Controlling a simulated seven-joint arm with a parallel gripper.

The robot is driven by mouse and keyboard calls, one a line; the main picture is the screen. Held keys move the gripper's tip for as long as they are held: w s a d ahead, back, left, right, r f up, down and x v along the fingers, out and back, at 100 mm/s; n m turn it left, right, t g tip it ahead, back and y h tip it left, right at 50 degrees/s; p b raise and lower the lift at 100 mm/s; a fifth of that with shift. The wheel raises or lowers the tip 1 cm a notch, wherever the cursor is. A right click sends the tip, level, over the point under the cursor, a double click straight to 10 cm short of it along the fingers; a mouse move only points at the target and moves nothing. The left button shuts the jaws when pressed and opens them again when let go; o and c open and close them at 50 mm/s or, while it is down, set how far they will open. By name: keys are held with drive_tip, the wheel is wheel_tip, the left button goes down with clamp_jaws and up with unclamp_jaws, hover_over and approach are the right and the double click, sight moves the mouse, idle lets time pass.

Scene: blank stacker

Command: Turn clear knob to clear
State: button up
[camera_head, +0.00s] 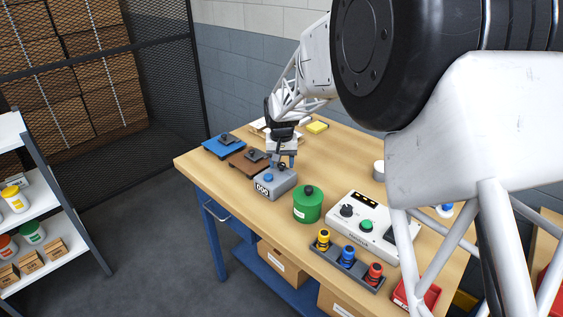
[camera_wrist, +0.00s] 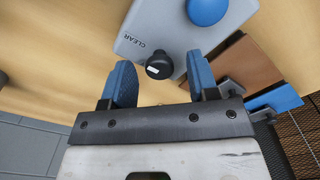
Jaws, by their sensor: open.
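A grey counter box (camera_head: 281,187) sits on the workbench, with a blue button (camera_head: 268,177) on top and a display reading 000 (camera_head: 263,189) on its front. In the wrist view the box (camera_wrist: 165,28) shows the printed word CLEAR beside a black clear knob (camera_wrist: 159,66) with a small white mark. The blue button (camera_wrist: 206,10) is further up the box. My gripper (camera_head: 282,162) is over the far end of the box. In the wrist view its two blue fingers (camera_wrist: 160,72) are open, one on each side of the knob, with visible gaps. Contact is not visible.
A green round container (camera_head: 308,206) stands right of the box. A white control panel (camera_head: 352,222) and a grey tray of coloured knobs (camera_head: 333,254) lie further right. Brown (camera_head: 240,166) and blue (camera_head: 215,150) bases are to the left. Bare bench lies in front.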

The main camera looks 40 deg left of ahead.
sight(282, 164)
drive_tip(key=c, duration=0.9)
drive_tip(key=shift+n, duration=0.6)
drive_tip(key=o, duration=0.9)
drive_tip(key=shift+r, duration=3.9)
